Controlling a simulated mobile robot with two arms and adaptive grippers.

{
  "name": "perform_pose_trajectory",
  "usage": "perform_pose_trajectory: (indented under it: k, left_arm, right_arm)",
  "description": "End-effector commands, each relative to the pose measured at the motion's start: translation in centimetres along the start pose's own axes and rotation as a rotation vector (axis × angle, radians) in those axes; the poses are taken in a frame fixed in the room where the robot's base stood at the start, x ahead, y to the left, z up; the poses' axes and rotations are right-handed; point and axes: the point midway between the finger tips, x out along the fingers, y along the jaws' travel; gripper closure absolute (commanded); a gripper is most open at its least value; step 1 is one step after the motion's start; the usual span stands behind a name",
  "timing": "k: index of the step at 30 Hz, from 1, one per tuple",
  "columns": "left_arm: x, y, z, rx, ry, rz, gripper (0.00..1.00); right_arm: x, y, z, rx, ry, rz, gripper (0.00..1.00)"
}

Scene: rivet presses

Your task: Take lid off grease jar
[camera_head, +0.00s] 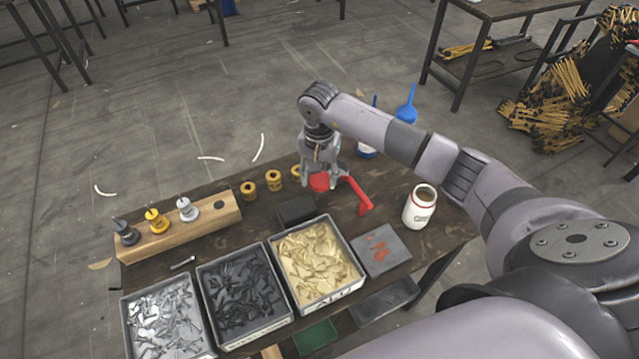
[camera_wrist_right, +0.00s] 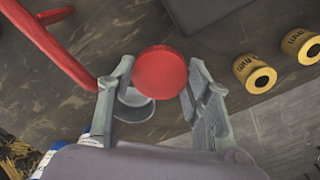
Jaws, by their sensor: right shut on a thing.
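The grease jar (camera_head: 420,208) is white with a red rim and a dark label. It stands upright at the right end of the workbench, its top open on something brown. My right gripper (camera_head: 320,180) is to the left of the jar, over the bench, and is shut on a round red lid (camera_head: 319,183). The lid also shows between the two fingers in the right wrist view (camera_wrist_right: 161,73). I cannot tell whether the lid touches the bench top. My left gripper is not in view.
A red-handled tool (camera_head: 358,195) lies close beside my right gripper. Yellow rolls (camera_head: 248,190) stand to its left. A blue funnel-shaped item (camera_head: 407,106) is behind the arm.

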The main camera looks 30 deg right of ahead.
Motion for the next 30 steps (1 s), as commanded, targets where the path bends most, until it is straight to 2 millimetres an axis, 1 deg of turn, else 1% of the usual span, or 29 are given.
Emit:
perform_pose_trajectory:
  k: [6,9,16,20,21,27,30]
  left_arm:
    - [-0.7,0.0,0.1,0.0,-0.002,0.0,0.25]
    - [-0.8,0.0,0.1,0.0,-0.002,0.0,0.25]
    - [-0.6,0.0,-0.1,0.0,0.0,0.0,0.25]
    - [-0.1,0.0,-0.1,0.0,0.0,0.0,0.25]
    - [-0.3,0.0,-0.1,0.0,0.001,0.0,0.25]
    - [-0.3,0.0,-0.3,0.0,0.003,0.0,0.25]
    - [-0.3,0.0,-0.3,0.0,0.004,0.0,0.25]
  right_arm:
    - [3.0,0.0,0.1,0.002,-0.003,0.002,0.88]
    - [3.9,0.0,0.1,-0.001,-0.002,0.001,0.88]
    - [4.0,0.0,0.0,-0.001,0.001,0.0,0.88]
    - [4.4,0.0,0.0,-0.001,0.0,0.0,0.88]
    - [4.3,0.0,0.0,-0.001,0.0,0.0,0.53]
    - [4.2,0.0,0.0,-0.001,0.0,0.0,0.39]
    - [4.2,0.0,0.0,-0.001,0.0,0.0,0.34]
